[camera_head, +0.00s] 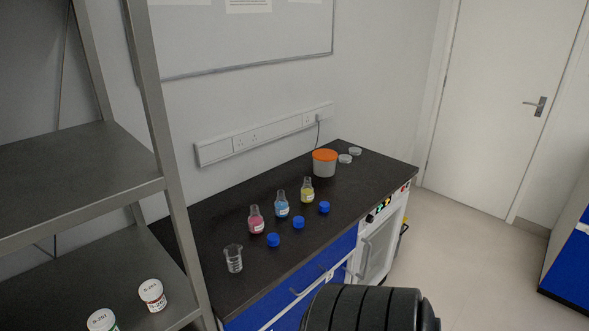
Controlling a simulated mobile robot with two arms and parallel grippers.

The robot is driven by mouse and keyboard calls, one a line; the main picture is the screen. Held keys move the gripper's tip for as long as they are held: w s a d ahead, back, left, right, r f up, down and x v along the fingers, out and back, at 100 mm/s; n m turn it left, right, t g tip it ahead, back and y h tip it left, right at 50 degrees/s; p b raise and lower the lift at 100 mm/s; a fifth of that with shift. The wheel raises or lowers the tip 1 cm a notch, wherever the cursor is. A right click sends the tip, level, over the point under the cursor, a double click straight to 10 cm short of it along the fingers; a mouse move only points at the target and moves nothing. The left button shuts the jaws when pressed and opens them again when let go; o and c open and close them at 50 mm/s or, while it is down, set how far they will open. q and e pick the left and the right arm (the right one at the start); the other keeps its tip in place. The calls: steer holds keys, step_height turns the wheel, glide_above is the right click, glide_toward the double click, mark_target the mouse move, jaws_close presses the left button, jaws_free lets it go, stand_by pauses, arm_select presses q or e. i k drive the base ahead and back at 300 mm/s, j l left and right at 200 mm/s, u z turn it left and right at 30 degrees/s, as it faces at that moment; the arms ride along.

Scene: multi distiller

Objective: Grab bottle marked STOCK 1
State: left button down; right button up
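No label that I can read as STOCK 1 shows. A small white-lidded bottle with a red-marked label (152,296) stands on the lower shelf at the bottom left. A second white-lidded bottle with a green-marked label (103,321) stands beside it, cut off by the bottom edge. The print on both is too small to read surely. On the dark counter stand a pink flask (256,222), a blue flask (281,206) and a yellow flask (307,192), with small labels I cannot read. Neither of my grippers is in view.
A metal shelf rack's post (165,150) rises at the left. The counter (350,190) also holds a glass beaker (234,260), blue caps (299,222) and an orange-lidded tub (324,164). The floor (480,250) is clear towards the white door (510,100). A dark arm part of mine is at bottom centre.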

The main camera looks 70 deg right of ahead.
mark_target(281, 205)
steer(key=z, duration=2.1)
steer(key=i+l+u, duration=0.15)
steer(key=u, duration=0.25)
steer(key=l+u, duration=0.45)
steer(key=i+l+u, duration=0.15)
steer(key=l+u, duration=0.15)
steer(key=l, duration=0.9)
steer(key=l+u, duration=0.25)
steer(key=l, duration=0.95)
